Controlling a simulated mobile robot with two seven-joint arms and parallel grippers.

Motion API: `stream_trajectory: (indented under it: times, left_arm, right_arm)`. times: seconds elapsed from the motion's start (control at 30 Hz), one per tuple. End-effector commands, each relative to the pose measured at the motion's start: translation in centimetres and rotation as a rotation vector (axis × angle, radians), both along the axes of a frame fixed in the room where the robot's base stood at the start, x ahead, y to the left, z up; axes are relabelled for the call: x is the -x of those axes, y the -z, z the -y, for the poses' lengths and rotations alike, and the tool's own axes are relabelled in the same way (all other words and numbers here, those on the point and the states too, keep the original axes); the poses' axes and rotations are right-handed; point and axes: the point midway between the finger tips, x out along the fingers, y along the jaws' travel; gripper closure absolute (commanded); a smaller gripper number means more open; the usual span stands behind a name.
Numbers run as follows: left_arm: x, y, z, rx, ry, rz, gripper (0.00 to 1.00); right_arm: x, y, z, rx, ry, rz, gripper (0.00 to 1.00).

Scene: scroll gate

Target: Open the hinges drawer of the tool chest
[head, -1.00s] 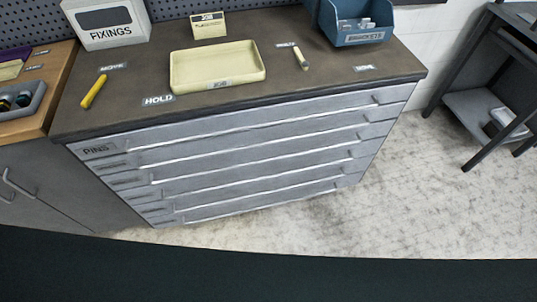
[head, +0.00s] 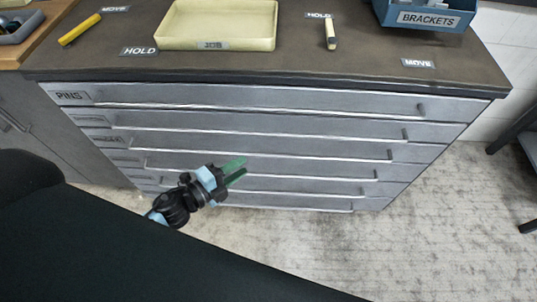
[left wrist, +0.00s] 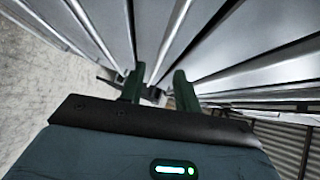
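The grey tool chest (head: 260,122) stands under the dark worktop, with several wide drawers stacked in its front. All of them look shut. The top drawer's label (head: 70,96) reads PINS; the labels below it are too small to read, so I cannot tell which drawer is hinges. My left gripper (head: 240,170) is in front of the lower drawers, its green fingers apart and empty. In the left wrist view, the fingers (left wrist: 160,82) point at the drawer fronts (left wrist: 225,35); I cannot tell whether they touch. My right gripper is not in view.
On the worktop (head: 295,55) are a cream tray (head: 215,24), a yellow marker (head: 80,29), a small pale cylinder (head: 330,35) and a blue brackets bin (head: 425,17). A dark stand (head: 525,150) is at the right edge. The floor (head: 440,220) before the chest is clear.

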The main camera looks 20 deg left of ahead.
Motion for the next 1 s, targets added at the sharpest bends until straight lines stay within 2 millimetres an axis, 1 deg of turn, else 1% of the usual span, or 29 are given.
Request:
stream_trajectory:
  times: [0.17,0.27,0.7,0.83,1.0]
  left_arm:
    - [-0.2,-0.1,0.1,-0.003,0.001,0.003,0.68]
    - [-0.7,-0.1,0.4,-0.001,0.001,0.004,0.68]
    - [-5.8,0.8,3.2,0.002,-0.001,0.001,0.68]
    - [-6.5,1.0,3.7,0.000,-0.001,0.001,0.68]
    - [-6.8,1.0,3.8,0.000,0.000,0.001,0.68]
  right_arm:
    - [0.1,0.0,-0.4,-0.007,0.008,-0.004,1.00]
    - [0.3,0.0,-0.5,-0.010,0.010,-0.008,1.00]
    - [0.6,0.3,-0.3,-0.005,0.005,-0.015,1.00]
    - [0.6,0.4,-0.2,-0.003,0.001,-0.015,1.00]
    - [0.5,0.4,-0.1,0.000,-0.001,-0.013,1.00]
